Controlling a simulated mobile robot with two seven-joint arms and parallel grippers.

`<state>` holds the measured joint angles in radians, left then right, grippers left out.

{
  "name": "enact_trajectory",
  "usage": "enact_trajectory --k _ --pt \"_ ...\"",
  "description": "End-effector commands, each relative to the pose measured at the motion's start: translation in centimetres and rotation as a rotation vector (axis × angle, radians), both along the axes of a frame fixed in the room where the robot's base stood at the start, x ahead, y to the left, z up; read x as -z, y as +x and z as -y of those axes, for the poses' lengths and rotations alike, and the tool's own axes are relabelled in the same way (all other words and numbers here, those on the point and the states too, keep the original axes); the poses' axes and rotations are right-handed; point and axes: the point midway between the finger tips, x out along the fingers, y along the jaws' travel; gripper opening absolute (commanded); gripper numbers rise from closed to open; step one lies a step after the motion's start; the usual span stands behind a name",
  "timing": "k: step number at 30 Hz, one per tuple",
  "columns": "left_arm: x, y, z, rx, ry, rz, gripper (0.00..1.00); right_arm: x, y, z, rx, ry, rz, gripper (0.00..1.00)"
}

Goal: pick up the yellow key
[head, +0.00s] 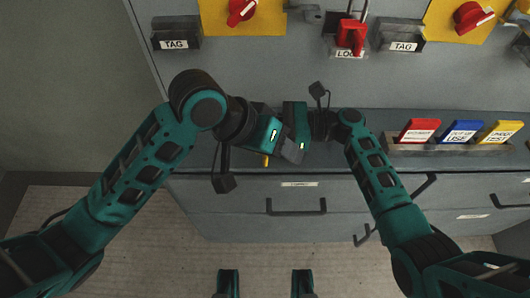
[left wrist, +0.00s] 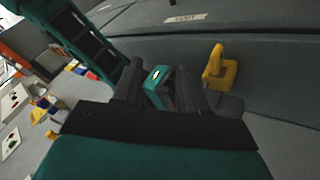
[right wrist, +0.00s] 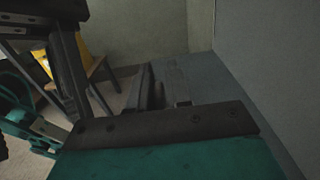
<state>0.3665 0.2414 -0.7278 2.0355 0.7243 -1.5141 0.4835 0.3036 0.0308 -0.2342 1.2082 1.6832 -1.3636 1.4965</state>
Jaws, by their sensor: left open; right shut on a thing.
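A yellow piece, which I take to be the yellow key (head: 265,160), shows in the head view just below my left gripper, at the bench's front edge. In the left wrist view the yellow key (left wrist: 220,70) stands upright, right of the fingers, against the grey bench front. It looks hooked, with a wider foot. My left gripper (head: 292,152) is open and apart from the key in its wrist view. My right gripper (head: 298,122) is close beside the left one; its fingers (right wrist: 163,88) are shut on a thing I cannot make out.
Red, blue and yellow tags stand in a holder (head: 450,146) on the right. A red padlock (head: 350,38) hangs on the panel above. Drawers with dark handles (head: 296,208) lie below.

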Motion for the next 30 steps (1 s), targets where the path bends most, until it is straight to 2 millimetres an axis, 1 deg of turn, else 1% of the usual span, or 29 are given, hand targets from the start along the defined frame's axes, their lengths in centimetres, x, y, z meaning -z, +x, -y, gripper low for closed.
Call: enact_trajectory --k 3,7,15,21,23,25,30 --pt "-0.9 0.7 0.6 -0.040 0.083 -0.095 0.43 0.0 0.0 0.0 0.000 0.000 0.000 0.00" --pt "-1.7 1.4 0.5 -0.116 0.200 -0.189 0.43 0.0 0.0 0.0 0.000 0.000 0.000 0.00" --pt "-4.1 3.2 -1.3 -0.339 0.451 -0.289 0.43 0.0 0.0 0.0 0.000 0.000 0.000 0.00" --pt "-5.4 4.0 -2.4 -0.455 0.548 -0.303 0.43 0.0 0.0 0.0 0.000 0.000 0.000 0.00" --pt "-5.4 4.1 -2.6 -0.471 0.560 -0.307 0.43 0.0 0.0 0.0 0.000 0.000 0.000 0.00" --pt "-4.8 4.1 -2.7 -0.482 0.568 -0.309 0.43 0.0 0.0 0.0 0.000 0.000 0.000 0.00" --pt "-1.9 4.1 -2.8 -0.484 0.569 -0.311 0.43 0.0 0.0 0.0 0.000 0.000 0.000 0.00"
